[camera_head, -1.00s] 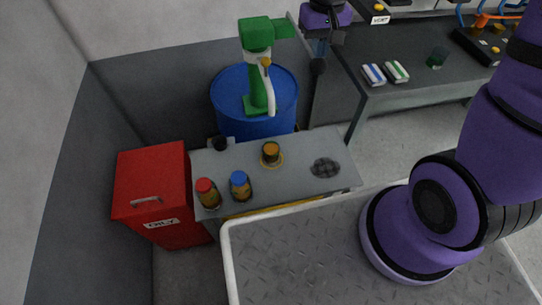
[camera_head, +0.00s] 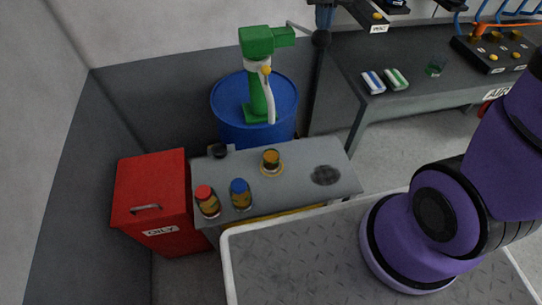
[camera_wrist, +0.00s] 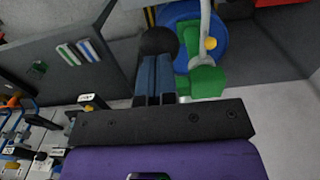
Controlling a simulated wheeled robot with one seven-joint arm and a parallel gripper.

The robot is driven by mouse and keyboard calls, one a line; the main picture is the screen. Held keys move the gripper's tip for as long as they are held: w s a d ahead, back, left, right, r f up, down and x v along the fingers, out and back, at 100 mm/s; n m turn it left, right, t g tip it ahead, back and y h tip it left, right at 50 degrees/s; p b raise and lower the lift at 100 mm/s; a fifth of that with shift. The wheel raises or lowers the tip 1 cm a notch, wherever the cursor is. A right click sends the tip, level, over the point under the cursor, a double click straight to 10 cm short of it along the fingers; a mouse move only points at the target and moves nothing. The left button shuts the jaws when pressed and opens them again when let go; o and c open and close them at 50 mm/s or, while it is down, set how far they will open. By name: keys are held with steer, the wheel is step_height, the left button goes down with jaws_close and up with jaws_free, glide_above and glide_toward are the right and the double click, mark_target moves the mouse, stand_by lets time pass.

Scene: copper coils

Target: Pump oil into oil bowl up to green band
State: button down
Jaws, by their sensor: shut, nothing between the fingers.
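The green pump (camera_head: 258,80) stands on a blue drum (camera_head: 228,105), its pale spout (camera_head: 271,105) hanging down at the front. Its thin lever ends in a black ball (camera_head: 320,39) to the right. My gripper (camera_head: 322,27) is shut and empty, just above the ball; whether they touch is unclear. In the wrist view the closed fingers (camera_wrist: 158,62) point at the ball (camera_wrist: 159,40), with the green pump beside it. A small amber vessel (camera_head: 271,157) on a yellow ring stands on the grey table; it may be the oil bowl. I cannot make out a green band or oil level.
Red-capped (camera_head: 207,202) and blue-capped (camera_head: 240,195) bottles stand on the grey table (camera_head: 295,187), with a dark cup (camera_head: 220,151) and a dark round patch (camera_head: 326,175). A red OILY bin (camera_head: 150,190) stands left. A dark workbench (camera_head: 420,92) is at right.

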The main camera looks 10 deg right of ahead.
steer(key=shift+w+r, duration=0.15)
steer(key=shift+r, duration=1.25)
steer(key=shift+w+r, duration=0.1)
steer(key=shift+r, duration=1.3)
steer(key=shift+s+d+r, duration=0.1)
steer(key=shift+s+r, duration=0.1)
steer(key=s+d+r+t, duration=0.1)
steer(key=s+d, duration=0.1)
steer(key=s, duration=0.5)
steer(key=s+d+r+t, duration=0.2)
steer(key=s, duration=0.4)
steer(key=s+d+r+t, duration=0.2)
steer(key=s, duration=0.5)
steer(key=shift+s+d+r, duration=0.25)
steer(key=shift+s+d, duration=0.05)
steer(key=shift+d, duration=0.05)
